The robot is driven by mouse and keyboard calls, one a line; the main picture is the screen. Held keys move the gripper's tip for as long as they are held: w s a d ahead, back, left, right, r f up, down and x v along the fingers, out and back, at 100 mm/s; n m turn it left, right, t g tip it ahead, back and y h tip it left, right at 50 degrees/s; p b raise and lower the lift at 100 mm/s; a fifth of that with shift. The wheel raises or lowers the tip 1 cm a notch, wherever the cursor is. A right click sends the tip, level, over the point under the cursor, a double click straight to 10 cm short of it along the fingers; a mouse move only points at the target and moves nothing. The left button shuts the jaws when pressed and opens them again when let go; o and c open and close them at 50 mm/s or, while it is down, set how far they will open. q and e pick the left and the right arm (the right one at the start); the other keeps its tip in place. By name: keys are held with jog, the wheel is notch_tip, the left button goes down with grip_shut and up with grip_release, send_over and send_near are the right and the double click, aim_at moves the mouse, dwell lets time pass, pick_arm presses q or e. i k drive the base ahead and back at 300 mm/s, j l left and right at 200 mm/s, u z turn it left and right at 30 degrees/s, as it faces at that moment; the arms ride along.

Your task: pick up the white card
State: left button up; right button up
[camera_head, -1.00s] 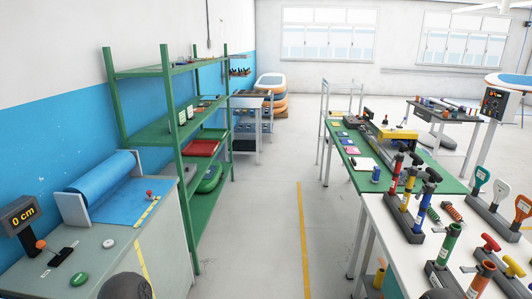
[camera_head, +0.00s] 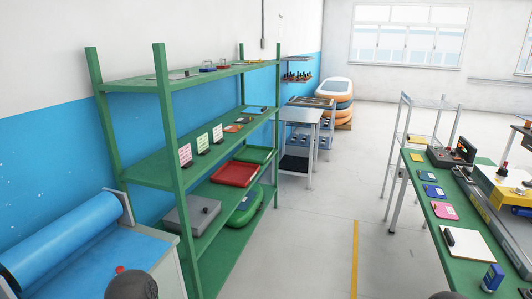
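A flat white card or sheet (camera_head: 472,247) with a small black piece at its left edge lies on the green-topped table (camera_head: 425,215) at the right. On the middle level of the green shelf, several small pale cards stand upright, among them a pinkish one (camera_head: 185,155) and a whiter one (camera_head: 217,132). I cannot tell for certain which is the task's white card. Neither gripper is in view; only dark rounded parts of my arms show at the bottom edge.
The green shelf rack (camera_head: 160,185) stands at the left, with a red tray (camera_head: 234,174) and a grey case (camera_head: 191,214). A blue roll (camera_head: 60,240) lies on the bench in front. Pink (camera_head: 444,211) and blue cards lie on the right table. The floor aisle (camera_head: 315,235) between is clear.

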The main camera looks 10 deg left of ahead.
aim_at(217, 131)
jog(key=i+l+u, duration=0.2)
jog(key=i+u, duration=0.2)
jog(key=i+l+u, duration=0.25)
jog(key=u, duration=0.2)
jog(key=i+l+u, duration=0.55)
jog(key=l+u, duration=0.3)
jog(key=i+l+u, duration=0.1)
jog(key=l+u, duration=0.3)
jog(key=l, duration=0.2)
